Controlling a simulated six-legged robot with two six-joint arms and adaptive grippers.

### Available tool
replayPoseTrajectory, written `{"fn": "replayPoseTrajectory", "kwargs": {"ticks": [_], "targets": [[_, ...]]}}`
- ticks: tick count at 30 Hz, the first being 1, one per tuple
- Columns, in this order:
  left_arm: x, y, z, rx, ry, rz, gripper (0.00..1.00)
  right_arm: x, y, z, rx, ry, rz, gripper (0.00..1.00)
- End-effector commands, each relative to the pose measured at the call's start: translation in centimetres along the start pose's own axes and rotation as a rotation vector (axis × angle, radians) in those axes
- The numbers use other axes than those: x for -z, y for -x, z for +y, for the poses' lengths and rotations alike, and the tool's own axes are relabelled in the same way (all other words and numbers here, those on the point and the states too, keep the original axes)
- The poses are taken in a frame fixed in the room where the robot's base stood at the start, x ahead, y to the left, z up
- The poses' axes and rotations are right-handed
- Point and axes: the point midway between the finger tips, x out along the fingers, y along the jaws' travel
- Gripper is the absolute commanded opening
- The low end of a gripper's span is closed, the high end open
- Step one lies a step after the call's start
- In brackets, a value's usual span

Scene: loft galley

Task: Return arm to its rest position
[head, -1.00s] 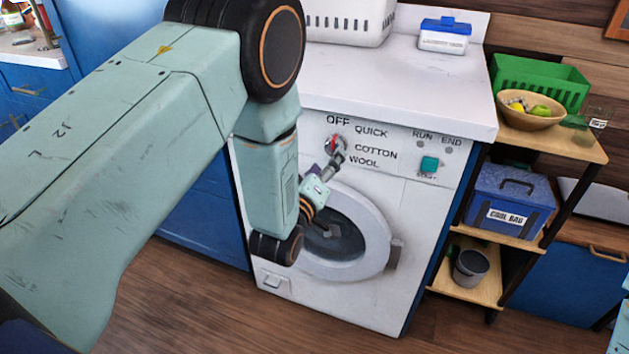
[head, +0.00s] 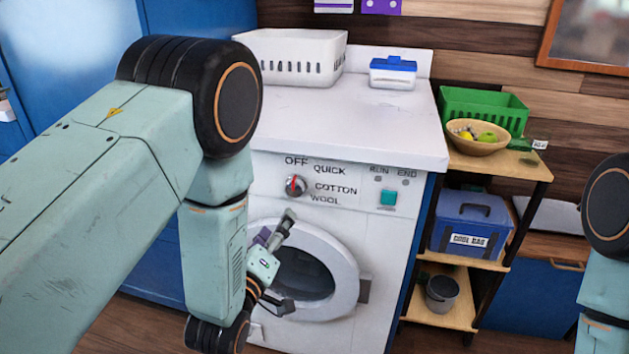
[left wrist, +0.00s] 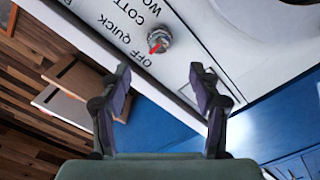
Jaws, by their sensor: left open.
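My left gripper (head: 276,230) is open and empty in front of the washing machine (head: 375,235), below and left of its program dial (head: 296,186). In the left wrist view my left gripper (left wrist: 161,72) shows two dark fingers spread apart with nothing between them. The dial (left wrist: 158,41) lies beyond the fingertips, apart from them. Its red pointer seems to face toward OFF. The round washer door (head: 345,275) looks shut; my left forearm and gripper hide its left part. My right arm (head: 606,270) shows at the right edge; its gripper is out of frame.
A white basket (head: 300,62) and a blue-lidded box (head: 393,74) stand on the counter (head: 360,120). On the right, a shelf rack (head: 530,168) holds a green crate (head: 490,105), a fruit bowl (head: 478,148), a blue cool bag (head: 468,222) and a grey bucket (head: 441,294).

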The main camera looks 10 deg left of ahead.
Motion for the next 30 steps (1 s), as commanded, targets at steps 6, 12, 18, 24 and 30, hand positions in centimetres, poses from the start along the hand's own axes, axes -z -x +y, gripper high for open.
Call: {"fn": "replayPoseTrajectory", "kwargs": {"ticks": [6, 12, 18, 24, 30], "targets": [[-2.4, 0.7, -2.6, 0.11, -0.184, -0.123, 0.63, 0.0, 0.0, 0.0, 0.0, 0.0, 0.0, 0.0], [-8.0, 7.5, -10.1, 0.357, -0.471, -0.524, 0.63, 0.0, 0.1, 0.0, 0.0, 0.0, 0.0, 0.0], [-12.1, 18.8, -15.6, 0.515, -0.626, -0.974, 0.63, 0.0, 0.5, 0.0, 0.0, 0.0, 0.0, 0.0], [-13.6, 29.9, -17.4, 0.601, -0.634, -1.34, 0.63, 0.0, 0.8, 0.0, 0.0, 0.0, 0.0, 0.0], [-13.9, 35.1, -17.7, 0.666, -0.566, -1.449, 0.63, 0.0, 1.1, 0.0, 0.0, 0.0, 0.0, 0.0]]}}
